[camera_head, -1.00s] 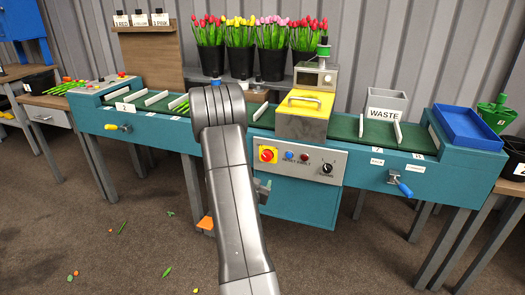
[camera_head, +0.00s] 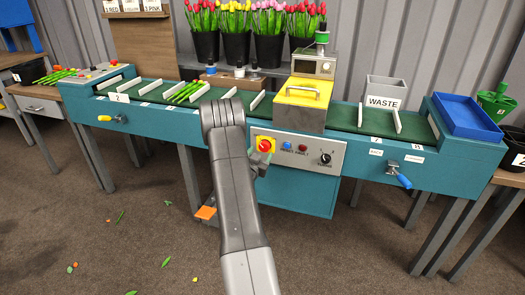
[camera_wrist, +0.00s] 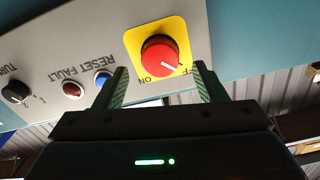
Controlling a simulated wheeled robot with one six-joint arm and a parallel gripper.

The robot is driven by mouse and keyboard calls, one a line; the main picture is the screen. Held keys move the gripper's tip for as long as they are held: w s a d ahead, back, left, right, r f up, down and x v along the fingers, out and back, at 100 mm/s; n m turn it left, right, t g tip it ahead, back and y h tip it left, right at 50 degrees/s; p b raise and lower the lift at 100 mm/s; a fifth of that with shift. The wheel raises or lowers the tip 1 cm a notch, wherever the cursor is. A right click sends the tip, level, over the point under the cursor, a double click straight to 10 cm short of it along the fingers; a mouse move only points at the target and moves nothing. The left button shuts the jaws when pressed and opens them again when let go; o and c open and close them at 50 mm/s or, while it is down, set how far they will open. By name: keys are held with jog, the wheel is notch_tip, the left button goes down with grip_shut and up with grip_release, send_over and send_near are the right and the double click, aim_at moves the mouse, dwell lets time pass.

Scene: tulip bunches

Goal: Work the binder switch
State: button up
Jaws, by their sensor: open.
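The binder switch is a red rotary knob on a yellow plate (camera_head: 264,145), at the left of the grey control panel. In the wrist view the red knob (camera_wrist: 159,55) sits just beyond my fingertips, roughly centred between them. Its white mark slants to the lower right. The label ON shows below it; another label is partly hidden by the right finger. My gripper (camera_wrist: 163,85) is open and empty, its two fingers apart with the knob ahead. In the head view my gripper (camera_head: 260,164) is just below the switch, partly hidden by my arm. I cannot tell whether it touches the plate.
Right of the switch on the panel are a blue button (camera_head: 287,146), a red fault lamp (camera_head: 303,149) and a black knob (camera_head: 325,158). A yellow-lidded box (camera_head: 301,104) stands above. Green stems (camera_head: 186,92) lie on the belt. A crank (camera_head: 400,177) protrudes at right.

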aim_at(264, 148)
jog(key=shift+x, duration=1.7)
jog(key=c, duration=1)
